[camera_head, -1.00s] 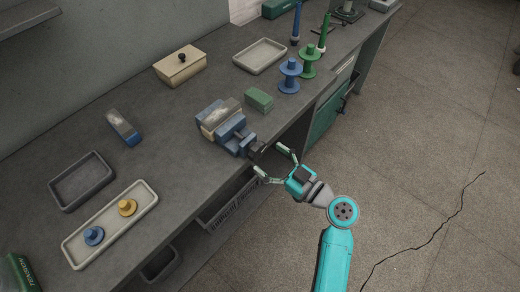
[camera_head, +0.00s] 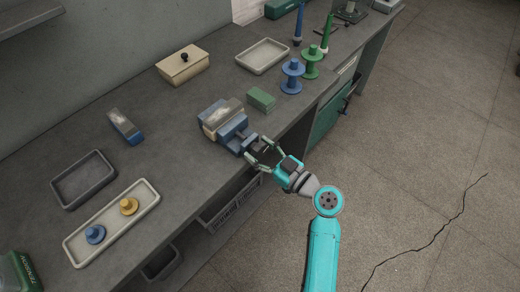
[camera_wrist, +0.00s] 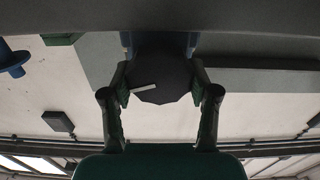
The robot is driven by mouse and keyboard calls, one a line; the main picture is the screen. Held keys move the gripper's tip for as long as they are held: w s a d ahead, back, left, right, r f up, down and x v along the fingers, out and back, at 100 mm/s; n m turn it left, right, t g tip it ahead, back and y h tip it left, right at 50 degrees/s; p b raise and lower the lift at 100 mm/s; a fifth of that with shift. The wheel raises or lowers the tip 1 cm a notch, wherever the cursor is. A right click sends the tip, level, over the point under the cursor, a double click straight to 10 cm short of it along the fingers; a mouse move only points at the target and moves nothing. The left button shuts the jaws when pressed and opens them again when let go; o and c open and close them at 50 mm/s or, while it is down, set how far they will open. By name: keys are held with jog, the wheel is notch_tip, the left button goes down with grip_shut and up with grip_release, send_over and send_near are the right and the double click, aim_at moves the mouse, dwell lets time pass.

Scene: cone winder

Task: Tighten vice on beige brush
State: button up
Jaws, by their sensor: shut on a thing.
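The blue vice (camera_head: 231,132) stands at the front edge of the grey bench. The beige brush (camera_head: 222,114) sits between its jaws, beside a blue part. My gripper (camera_head: 262,152) is at the front end of the vice, shut on the vice's dark knob. In the wrist view the dark, many-sided knob (camera_wrist: 160,82) with a pale mark fills the space between my gripper's two fingers (camera_wrist: 160,100). The jaws and the brush are hidden in the wrist view.
A green block (camera_head: 261,99) lies close behind the vice to the right. Blue (camera_head: 292,78) and green (camera_head: 311,64) spools stand further right. A long tray (camera_head: 112,222) and a blue brush-like block (camera_head: 125,126) lie to the left. Open floor is in front.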

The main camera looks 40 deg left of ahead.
jog(key=shift+m, duration=0.4)
jog(key=m, duration=0.3)
jog(key=shift+w+m, duration=0.15)
jog(key=shift+m, duration=1.75)
jog(key=o, duration=1.2)
jog(key=shift+c, duration=0.2)
jog(key=d, duration=1.2)
jog(key=shift+s, duration=0.4)
